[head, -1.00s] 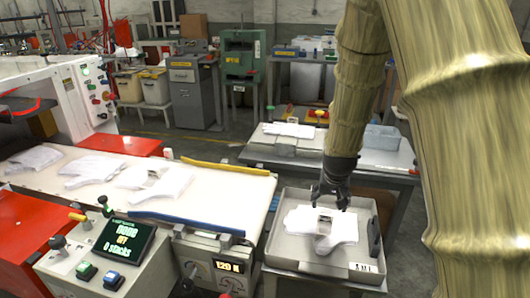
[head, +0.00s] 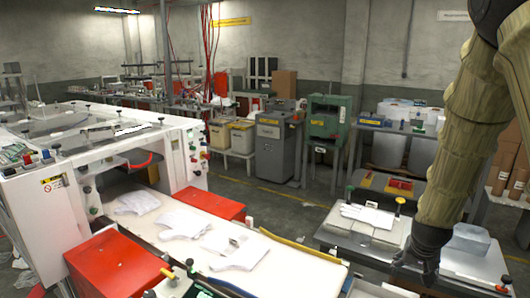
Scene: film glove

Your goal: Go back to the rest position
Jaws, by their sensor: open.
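My gripper (head: 416,268) is at the lower right of the head view, at the end of my tan, ribbed arm. Its dark fingers point down and hold nothing that I can see. It hangs in front of the grey table (head: 462,262) on the right. Below it only the far edge of the grey tray shows, at the bottom of the frame; its contents are out of view.
White gloves (head: 186,222) lie spread on the white belt (head: 290,268). A white machine (head: 100,165) stands left. Open floor lies beyond the belt.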

